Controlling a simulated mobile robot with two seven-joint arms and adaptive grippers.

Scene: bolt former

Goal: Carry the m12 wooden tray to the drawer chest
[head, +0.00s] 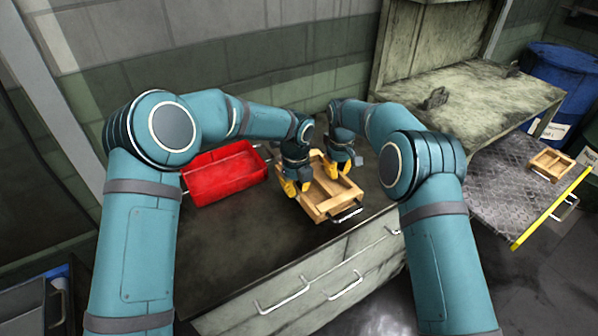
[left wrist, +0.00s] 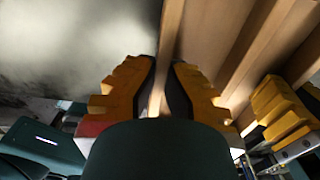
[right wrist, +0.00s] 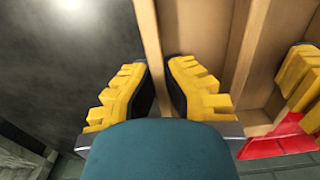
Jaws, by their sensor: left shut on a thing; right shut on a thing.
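The wooden tray (head: 318,208) is a light, open box with dividers, in the middle of the head view over the dark top of the drawer chest (head: 240,255). I cannot tell whether it touches that top. My left gripper (head: 292,188) is shut on its left wall, and my right gripper (head: 343,168) is shut on a wall at its far right side. In the left wrist view yellow fingers (left wrist: 163,88) pinch a thin wooden wall (left wrist: 170,40); the right wrist view shows the same grip (right wrist: 160,88). The tray's inside is partly hidden by the grippers.
A red bin (head: 225,172) stands on the chest top, left of the tray. A worn bench (head: 455,105) stands at the back right. A second wooden tray (head: 552,164) lies on a tread-plate surface (head: 500,190) with a yellow edge. A blue drum (head: 562,80) stands far right.

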